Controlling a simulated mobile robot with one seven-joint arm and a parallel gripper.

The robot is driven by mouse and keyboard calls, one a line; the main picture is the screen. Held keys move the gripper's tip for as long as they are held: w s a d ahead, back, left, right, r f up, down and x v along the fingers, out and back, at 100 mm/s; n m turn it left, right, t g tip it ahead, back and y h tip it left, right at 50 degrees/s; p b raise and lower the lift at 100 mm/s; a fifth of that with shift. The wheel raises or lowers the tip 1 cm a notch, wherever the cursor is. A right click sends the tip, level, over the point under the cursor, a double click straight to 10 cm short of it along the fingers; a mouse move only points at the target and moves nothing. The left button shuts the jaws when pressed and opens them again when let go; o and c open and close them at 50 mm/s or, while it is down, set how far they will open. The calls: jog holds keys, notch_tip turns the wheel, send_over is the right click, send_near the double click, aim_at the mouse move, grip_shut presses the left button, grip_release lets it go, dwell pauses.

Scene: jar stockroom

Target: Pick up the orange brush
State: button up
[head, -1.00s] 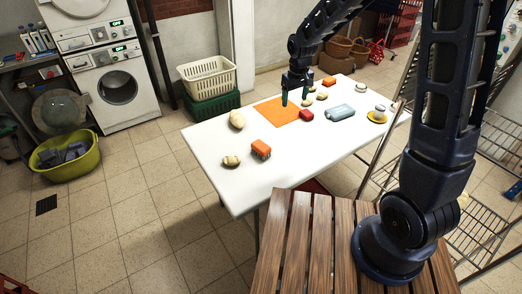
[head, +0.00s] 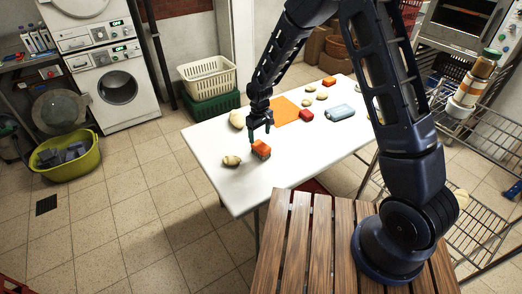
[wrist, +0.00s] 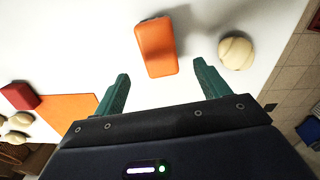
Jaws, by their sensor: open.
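The orange brush (head: 261,149) is a small block, orange on top with a darker side, on the near left part of the white table (head: 225,184). In the wrist view the brush (wrist: 157,47) lies just beyond my fingertips, roughly between their lines. My gripper (head: 261,139) is above and close to the brush in the head view. Its two green fingers are spread apart with nothing between them in the wrist view (wrist: 160,82). I cannot tell the exact height of the fingertips over the table.
A pale round thing (head: 232,161) sits just left of the brush and shows in the wrist view (wrist: 236,53). An orange mat (head: 286,111), a red block (head: 306,115) and a blue-grey bottle (head: 340,112) lie farther back. The table's near left corner is clear.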

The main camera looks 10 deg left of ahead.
aim_at(260, 144)
notch_tip(260, 144, down, 7)
jog(key=shift+s+d+f, duration=0.1)
jog(key=shift+d+f, duration=0.05)
jog(key=c, duration=1.1)
